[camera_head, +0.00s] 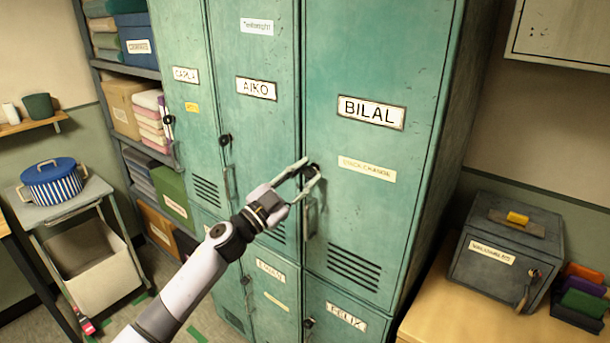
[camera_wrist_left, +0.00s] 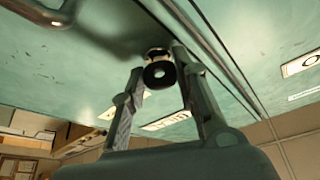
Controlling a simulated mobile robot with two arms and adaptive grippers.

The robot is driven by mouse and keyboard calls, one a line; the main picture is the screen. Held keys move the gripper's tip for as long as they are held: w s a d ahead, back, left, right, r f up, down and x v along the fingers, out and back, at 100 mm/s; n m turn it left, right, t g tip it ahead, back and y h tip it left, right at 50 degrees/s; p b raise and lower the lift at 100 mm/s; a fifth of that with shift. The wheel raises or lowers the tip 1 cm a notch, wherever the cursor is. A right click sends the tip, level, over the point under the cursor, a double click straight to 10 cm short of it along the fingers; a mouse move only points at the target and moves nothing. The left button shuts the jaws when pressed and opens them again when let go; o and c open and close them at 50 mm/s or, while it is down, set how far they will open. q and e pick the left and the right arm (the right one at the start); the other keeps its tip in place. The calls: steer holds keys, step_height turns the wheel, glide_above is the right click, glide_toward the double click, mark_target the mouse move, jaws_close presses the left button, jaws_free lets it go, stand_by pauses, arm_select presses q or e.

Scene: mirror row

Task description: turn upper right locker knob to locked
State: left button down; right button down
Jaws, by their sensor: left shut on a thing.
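The upper right locker door (camera_head: 375,60) is green, bears the name BILAL and appears shut. Its small black knob (camera_head: 311,170) sits at the door's left edge, above a metal handle (camera_head: 311,215). My left gripper (camera_head: 307,174) reaches up to the knob and is shut on it. In the left wrist view the knob (camera_wrist_left: 158,75) shows as a dark round disc with a lighter centre, between the two fingertips. The fingers partly hide the knob in the head view, and I cannot tell which way it is turned. My right gripper is not in view.
Below is the FELIX locker (camera_head: 345,318). A grey metal box (camera_head: 505,260) stands on a wooden table (camera_head: 450,310) at right. A cart (camera_head: 85,235) stands at left.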

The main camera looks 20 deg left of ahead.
arm_select(q)
steer(key=m, duration=0.2)
steer(key=m+g+h+p, duration=0.1)
steer(key=m, duration=0.2)
steer(key=shift+a+r+g, duration=0.1)
steer(key=shift+r+g, duration=0.1)
steer(key=shift+g, duration=0.1)
steer(key=m+g+p, duration=0.1)
steer(key=m, duration=0.2)
steer(key=shift+p, duration=0.4)
steer(key=m+g+p, duration=0.1)
steer(key=m+p, duration=0.1)
steer(key=m, duration=0.1)
steer(key=shift+r+g, duration=0.15)
steer(key=shift+g, duration=0.25)
steer(key=shift+m+g+p, duration=0.4)
steer(key=shift+m+p, duration=0.4)
steer(key=shift+m, duration=0.5)
steer(key=shift+f, duration=0.2)
steer(key=c, duration=1.2)
jaws_free()
steer(key=shift+y, duration=0.3)
steer(key=shift+c, duration=0.2)
